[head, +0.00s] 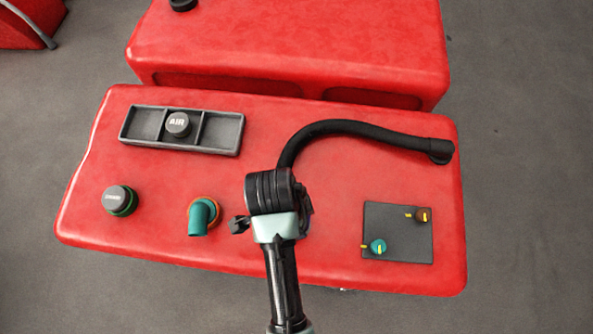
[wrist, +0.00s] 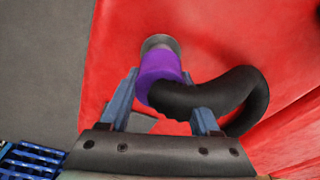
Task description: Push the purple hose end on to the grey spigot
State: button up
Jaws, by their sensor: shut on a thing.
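The purple hose end (wrist: 157,72) is a short purple cuff on a black hose (wrist: 218,92). My gripper (wrist: 161,79) is shut on the purple hose end, with one finger on each side. Just beyond the cuff, in line with it, is a short grey round piece (wrist: 160,42), which looks like the grey spigot. The cuff and the grey piece seem to meet, but I cannot tell if one is around the other. In the head view, the hose (head: 355,128) curves from the right to my wrist, which hides the purple end and the spigot.
On the red tank top (head: 330,235) are a grey tray (head: 220,130) with an AIR cap (head: 178,124), a green-ringed cap (head: 118,199), a teal elbow (head: 200,216) and a dark panel (head: 400,215) with two knobs. Another red tank (head: 290,40) stands behind.

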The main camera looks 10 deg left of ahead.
jog(key=shift+f, duration=0.3)
jog(key=shift+f+b, duration=0.8)
jog(key=shift+f, duration=0.6)
jog(key=o, duration=1.4)
jog(key=shift+o, duration=0.4)
jog(key=shift+r, duration=0.1)
notch_tip(320, 180, up, 9)
jog(key=p, duration=0.9)
jog(key=shift+f+p, duration=0.2)
jog(key=shift+p, duration=0.2)
jog(key=shift+f, duration=0.1)
